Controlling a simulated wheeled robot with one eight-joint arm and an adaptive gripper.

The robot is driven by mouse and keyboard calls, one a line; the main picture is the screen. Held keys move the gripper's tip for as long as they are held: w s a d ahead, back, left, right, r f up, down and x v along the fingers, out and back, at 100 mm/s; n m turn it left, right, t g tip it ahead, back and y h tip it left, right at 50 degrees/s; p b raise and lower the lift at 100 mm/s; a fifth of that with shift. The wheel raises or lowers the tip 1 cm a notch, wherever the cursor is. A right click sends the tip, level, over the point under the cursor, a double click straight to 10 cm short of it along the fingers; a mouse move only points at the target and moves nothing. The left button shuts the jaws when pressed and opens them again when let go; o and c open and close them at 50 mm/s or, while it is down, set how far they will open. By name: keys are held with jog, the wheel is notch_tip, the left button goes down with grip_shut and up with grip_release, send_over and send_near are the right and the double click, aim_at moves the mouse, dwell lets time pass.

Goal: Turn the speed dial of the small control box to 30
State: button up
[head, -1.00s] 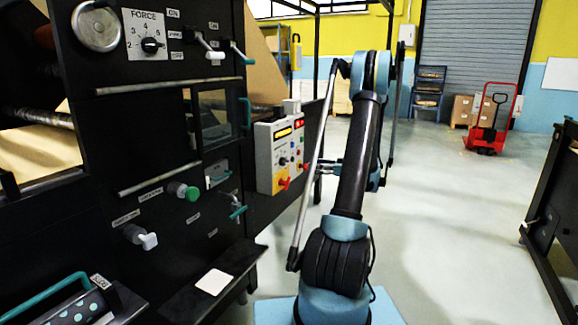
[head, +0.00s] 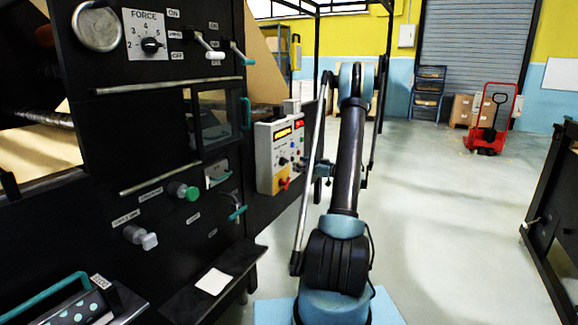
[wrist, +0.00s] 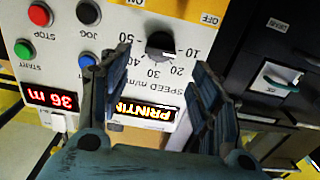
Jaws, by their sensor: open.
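The small control box (head: 266,178) is a pale box on the side of the black machine, left of my arm in the head view. In the wrist view its panel shows upside down. The speed dial (wrist: 160,45) is a dark round knob with the numbers 10 to 50 printed beside it and a "SPEED" label. I cannot read where its pointer stands. My gripper (wrist: 163,62) is open and empty, its two fingers spread on either side of the view. The dial shows just past the fingertips, between them. Contact is not visible.
A red lever (head: 284,183) sticks out low on the box. Open floor (head: 430,220) lies to the right.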

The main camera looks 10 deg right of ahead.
aim_at(287, 162)
jog(key=x, duration=0.7)
jog(key=c, duration=1.1)
jog(key=shift+d, duration=0.2)
jog(key=shift+a, duration=0.15)
